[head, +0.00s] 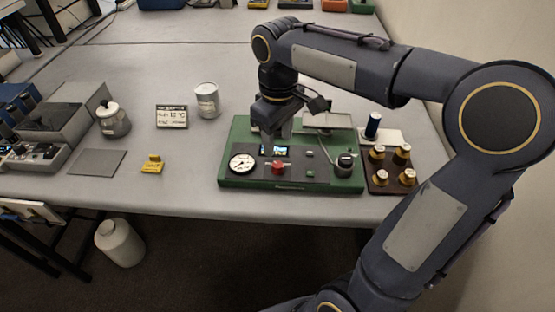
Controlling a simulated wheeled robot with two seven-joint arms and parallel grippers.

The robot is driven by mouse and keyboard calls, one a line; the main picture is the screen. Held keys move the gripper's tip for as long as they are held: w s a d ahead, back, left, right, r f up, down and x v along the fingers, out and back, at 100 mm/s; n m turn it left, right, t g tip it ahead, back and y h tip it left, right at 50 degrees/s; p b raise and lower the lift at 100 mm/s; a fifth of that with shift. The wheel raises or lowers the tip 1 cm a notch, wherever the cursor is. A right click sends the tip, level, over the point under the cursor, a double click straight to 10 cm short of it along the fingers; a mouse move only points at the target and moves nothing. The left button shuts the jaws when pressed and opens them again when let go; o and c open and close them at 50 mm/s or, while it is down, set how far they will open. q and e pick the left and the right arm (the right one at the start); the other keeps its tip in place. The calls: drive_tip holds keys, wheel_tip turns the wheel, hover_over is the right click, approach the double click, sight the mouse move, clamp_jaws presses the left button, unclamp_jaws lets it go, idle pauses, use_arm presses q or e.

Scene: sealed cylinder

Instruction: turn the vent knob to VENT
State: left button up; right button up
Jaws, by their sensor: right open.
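A green base (232,181) with a dark panel stands near the front edge of the table. On the panel are a round white gauge (242,162), a small lit display (281,149) and a red knob (278,168). The red knob may be the vent knob; its lettering and setting are too small to read. My left gripper is out of view.
Table between is clear.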

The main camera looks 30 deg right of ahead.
sight(278, 164)
wheel_tip(278, 164, down, 8)
drive_tip(key=shift+w+r+b, duration=0.1)
drive_tip(key=shift+r+b, duration=0.05)
drive_tip(key=shift+b, duration=0.2)
drive_tip(key=c, duration=1)
